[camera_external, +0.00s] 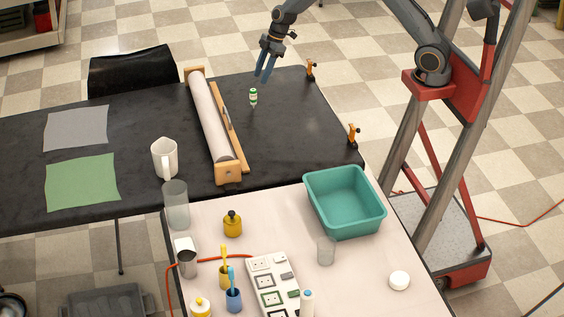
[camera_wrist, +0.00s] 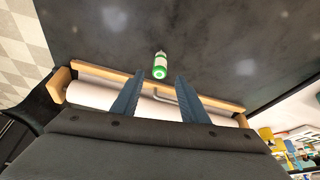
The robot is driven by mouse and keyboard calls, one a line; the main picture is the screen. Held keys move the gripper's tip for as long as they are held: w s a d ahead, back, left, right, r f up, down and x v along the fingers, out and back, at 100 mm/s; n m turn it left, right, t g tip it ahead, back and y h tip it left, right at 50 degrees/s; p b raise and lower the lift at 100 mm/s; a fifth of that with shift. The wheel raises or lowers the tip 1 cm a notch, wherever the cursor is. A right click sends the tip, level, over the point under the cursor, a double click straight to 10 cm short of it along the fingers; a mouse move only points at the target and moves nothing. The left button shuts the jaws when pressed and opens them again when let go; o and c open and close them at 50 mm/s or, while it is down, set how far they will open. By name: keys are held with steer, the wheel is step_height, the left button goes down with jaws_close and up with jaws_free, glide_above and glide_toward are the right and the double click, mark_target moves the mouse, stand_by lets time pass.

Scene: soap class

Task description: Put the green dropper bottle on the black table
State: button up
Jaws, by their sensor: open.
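The green dropper bottle (camera_external: 253,96), small with a white label, is on the black table (camera_external: 285,135), just right of the paper roll holder. In the wrist view the green dropper bottle (camera_wrist: 160,66) shows beyond my fingertips, roughly centred between them, apart from both. My gripper (camera_external: 264,76) is open and empty, its fingers pointing down above the table near the bottle. In the wrist view my gripper (camera_wrist: 158,76) shows two spread blue fingers with nothing held between them.
A paper roll on a wooden holder (camera_external: 228,174) lies left of the bottle. Orange clamps (camera_external: 352,134) grip the table's right edge. A pale table (camera_external: 350,270) in front holds a teal bin (camera_external: 345,224), power strip and bottles.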

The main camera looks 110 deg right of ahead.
steer(key=s+a+r+g, duration=0.1)
steer(key=s+a+r, duration=0.15)
steer(key=a, duration=0.75)
steer(key=s+a+r+g, duration=0.1)
steer(key=s+a, duration=0.3)
steer(key=a, duration=0.6)
steer(key=s+a+f+m+g, duration=0.1)
steer(key=s+a+m+g, duration=0.1)
steer(key=s+a, duration=1.3)
steer(key=shift+s+h, duration=0.4)
steer(key=shift+s, duration=0.25)
